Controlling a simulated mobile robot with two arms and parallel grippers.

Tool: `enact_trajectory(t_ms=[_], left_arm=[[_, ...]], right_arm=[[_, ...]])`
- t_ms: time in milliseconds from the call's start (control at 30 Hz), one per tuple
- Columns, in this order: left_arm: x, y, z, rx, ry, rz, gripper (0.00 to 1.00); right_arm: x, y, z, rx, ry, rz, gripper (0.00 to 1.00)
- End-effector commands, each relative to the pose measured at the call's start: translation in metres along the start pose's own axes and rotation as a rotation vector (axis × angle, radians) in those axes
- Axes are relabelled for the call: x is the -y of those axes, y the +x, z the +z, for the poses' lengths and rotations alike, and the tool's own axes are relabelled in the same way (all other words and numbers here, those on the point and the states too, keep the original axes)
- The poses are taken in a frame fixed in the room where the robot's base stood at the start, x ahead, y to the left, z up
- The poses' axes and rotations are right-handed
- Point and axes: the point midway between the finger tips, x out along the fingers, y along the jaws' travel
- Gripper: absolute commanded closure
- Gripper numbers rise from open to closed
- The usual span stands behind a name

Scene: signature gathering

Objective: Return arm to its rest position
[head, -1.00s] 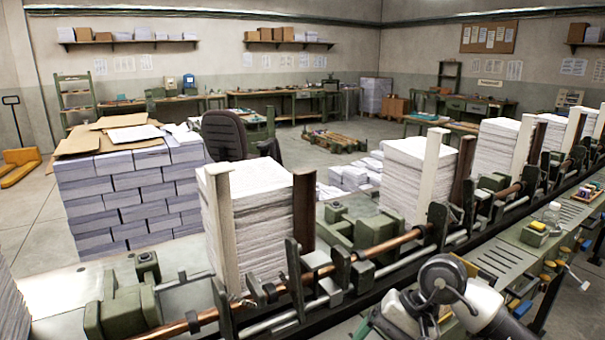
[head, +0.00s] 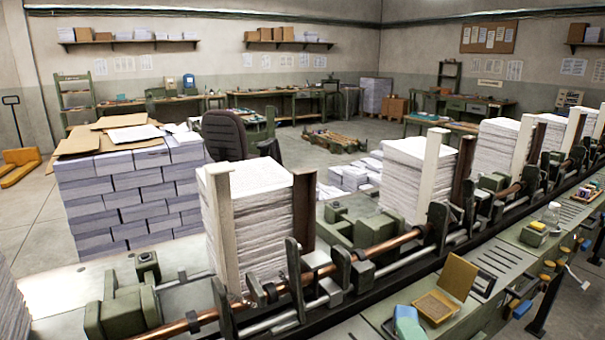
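Neither of my grippers shows in the head view, and no part of my arms is in the picture. The gathering machine (head: 380,285) runs from the lower left to the far right. Stacks of white sheets (head: 262,215) stand in its stations between upright guides. Its near ledge (head: 490,258) carries an open tan box (head: 437,306) with its lid raised.
A tall block of wrapped paper bundles (head: 130,195) stands at the left with cardboard on top. A dark chair (head: 224,135) is behind it. A clear bottle (head: 551,213) and a yellow sponge-like item (head: 538,226) stand on the ledge. Open floor lies beyond the machine.

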Motion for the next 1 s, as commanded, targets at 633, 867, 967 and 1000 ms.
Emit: enact_trajectory(t_ms=[633,867,967,1000], left_arm=[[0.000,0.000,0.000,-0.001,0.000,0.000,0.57],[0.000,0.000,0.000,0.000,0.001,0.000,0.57],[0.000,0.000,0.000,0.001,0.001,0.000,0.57],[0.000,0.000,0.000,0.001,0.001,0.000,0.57]], right_arm=[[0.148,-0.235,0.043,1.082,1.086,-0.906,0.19],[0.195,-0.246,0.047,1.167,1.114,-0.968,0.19],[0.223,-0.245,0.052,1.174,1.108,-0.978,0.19],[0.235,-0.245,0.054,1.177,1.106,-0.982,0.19]])
